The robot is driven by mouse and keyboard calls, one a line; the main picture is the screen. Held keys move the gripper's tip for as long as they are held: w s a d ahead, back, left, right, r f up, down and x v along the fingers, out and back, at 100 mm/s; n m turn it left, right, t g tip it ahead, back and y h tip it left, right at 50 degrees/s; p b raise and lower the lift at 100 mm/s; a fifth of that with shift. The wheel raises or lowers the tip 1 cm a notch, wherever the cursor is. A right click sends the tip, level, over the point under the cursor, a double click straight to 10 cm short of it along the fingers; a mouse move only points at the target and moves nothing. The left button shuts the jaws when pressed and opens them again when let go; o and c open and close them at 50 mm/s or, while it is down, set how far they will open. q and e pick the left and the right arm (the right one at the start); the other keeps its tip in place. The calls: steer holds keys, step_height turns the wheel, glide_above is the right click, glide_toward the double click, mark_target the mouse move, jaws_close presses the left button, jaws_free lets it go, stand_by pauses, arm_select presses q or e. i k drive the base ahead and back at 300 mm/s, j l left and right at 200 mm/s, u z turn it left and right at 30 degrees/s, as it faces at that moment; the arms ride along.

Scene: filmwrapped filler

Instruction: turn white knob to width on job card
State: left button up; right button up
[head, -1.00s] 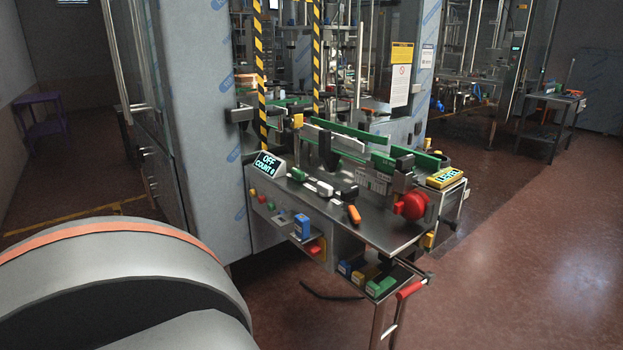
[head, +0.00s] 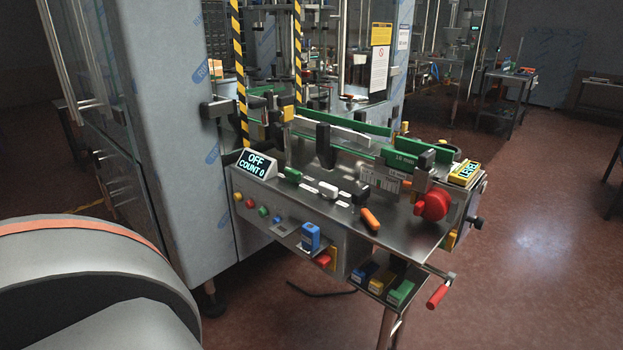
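A white knob (head: 328,189) sits on the steel top of the machine bench (head: 408,232), between a green handle (head: 292,174) and a black one (head: 361,193). An orange handle (head: 370,218) lies to the right of it. A white card with a barcode (head: 379,181) stands behind these, but I cannot tell whether it is the job card. A green part above it carries a label (head: 403,161) that seems to read 16 mm. Neither gripper is in view; only a large grey rounded part of my own body fills the lower left.
A red round knob (head: 433,204) and a yellow level unit (head: 465,173) are at the bench's right. A red crank handle (head: 437,296) sticks out at the front right. The floor at right is open.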

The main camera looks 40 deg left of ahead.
mark_target(328, 192)
steer(key=k+j, duration=0.1)
steer(key=j, duration=1.8)
steer(key=k+u, duration=0.05)
